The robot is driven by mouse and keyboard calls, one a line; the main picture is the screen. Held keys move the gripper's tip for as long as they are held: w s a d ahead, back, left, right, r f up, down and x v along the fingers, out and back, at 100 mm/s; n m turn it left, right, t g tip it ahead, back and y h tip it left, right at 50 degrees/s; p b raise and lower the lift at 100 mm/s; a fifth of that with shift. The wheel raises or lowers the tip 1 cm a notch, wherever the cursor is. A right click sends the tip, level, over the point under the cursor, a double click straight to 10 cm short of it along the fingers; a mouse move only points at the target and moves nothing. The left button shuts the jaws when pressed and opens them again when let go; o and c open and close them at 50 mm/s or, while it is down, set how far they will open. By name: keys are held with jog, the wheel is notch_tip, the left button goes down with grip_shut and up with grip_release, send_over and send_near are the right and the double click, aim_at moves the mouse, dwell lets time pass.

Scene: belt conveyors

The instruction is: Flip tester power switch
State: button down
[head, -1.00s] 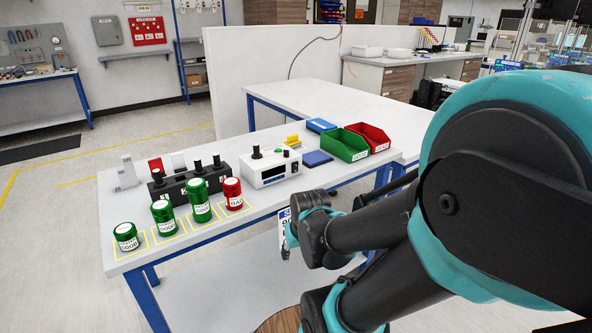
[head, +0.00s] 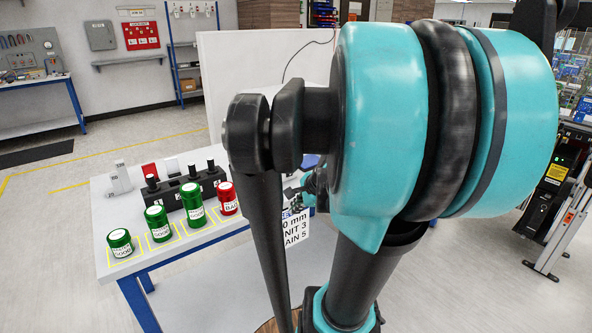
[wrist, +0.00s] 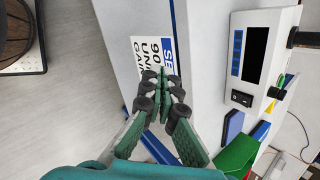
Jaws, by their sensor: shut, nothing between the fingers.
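The tester is a white box (wrist: 262,45) with a dark display, at the upper right of the wrist view. Its power switch (wrist: 241,98), a small black rocker, shows on the front face beside the display. My gripper (wrist: 164,86) is shut and empty, in front of a white label sheet (wrist: 150,58) at the table's edge. It is left of the switch in that picture and apart from it. In the head view my arm hides the tester and most of the gripper.
Green canisters (head: 157,223) and a red canister (head: 228,198) stand in yellow squares on the table. A black block with posts (head: 188,188) is behind them. A green bin (wrist: 238,155) and a blue item (wrist: 233,126) lie near the tester.

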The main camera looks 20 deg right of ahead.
jog(key=w+d+r+m+t, duration=0.3)
jog(key=w+d+r+m, duration=0.3)
jog(key=d+r+m, duration=0.3)
jog(key=m, duration=0.4)
jog(key=shift+w+d+m, duration=0.15)
jog(key=shift+d+m, duration=0.2)
jog(key=shift+m, duration=0.05)
send_near(291, 171)
jog(key=f, duration=0.4)
jog(key=shift+w+f, duration=0.2)
jog(key=shift+w, duration=0.15)
jog(key=shift+w+a+r, duration=0.1)
jog(key=shift+w+a, duration=0.1)
jog(key=shift+w, duration=0.35)
jog(key=shift+w+a+r, duration=0.1)
jog(key=shift+w+a, duration=0.1)
jog(key=shift+w, duration=0.4)
jog(key=shift+w+a+r, duration=0.1)
jog(key=shift+w+a, duration=0.1)
jog(key=shift+w, duration=0.45)
